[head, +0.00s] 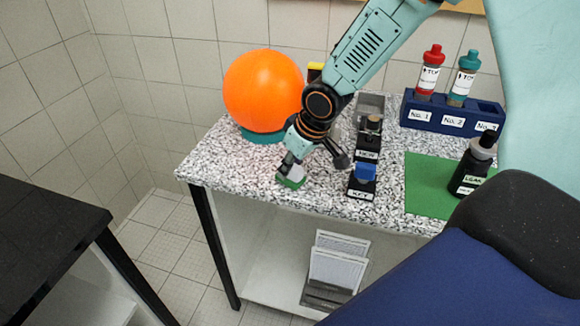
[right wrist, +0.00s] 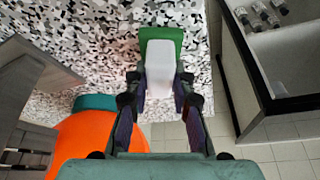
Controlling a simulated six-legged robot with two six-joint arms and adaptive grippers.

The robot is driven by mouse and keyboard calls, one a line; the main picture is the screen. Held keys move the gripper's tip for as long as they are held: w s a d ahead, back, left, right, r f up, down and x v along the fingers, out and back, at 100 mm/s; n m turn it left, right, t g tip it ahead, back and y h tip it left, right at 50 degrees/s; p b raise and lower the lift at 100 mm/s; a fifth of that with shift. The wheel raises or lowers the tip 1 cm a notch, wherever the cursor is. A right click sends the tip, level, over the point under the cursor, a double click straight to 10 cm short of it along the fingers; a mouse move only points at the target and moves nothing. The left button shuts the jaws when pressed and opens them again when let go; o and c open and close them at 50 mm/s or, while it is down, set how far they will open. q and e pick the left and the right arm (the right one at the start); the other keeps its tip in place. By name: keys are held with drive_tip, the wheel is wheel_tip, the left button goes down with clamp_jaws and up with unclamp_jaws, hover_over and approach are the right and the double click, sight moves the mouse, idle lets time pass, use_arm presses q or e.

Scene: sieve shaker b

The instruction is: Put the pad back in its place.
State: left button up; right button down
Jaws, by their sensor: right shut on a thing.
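The pad (head: 294,174), a small white block with green at its underside, is at the front left part of the speckled table. In the right wrist view the white block (right wrist: 160,65) sits between my fingers, with a wider green piece (right wrist: 176,36) behind it. My right gripper (head: 290,168) is shut on the pad; it also shows in the right wrist view (right wrist: 159,88). Whether the pad touches the tabletop is unclear. My left gripper is not in view.
An orange ball (head: 262,90) on a teal ring stands just left of my right gripper. Black labelled holders (head: 362,188) stand right of it. Farther right are a green mat (head: 425,185), a dark bottle (head: 473,168) and a blue rack (head: 452,117) with two bottles.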

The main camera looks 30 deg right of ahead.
drive_tip(key=shift+d, duration=0.1)
drive_tip(key=shift+f, duration=0.15)
drive_tip(key=c, duration=1.3)
unclamp_jaws()
drive_tip(key=shift+s, duration=0.2)
drive_tip(key=shift+c, duration=0.2)
drive_tip(key=shift+o, duration=0.9)
drive_tip(key=shift+w, duration=0.2)
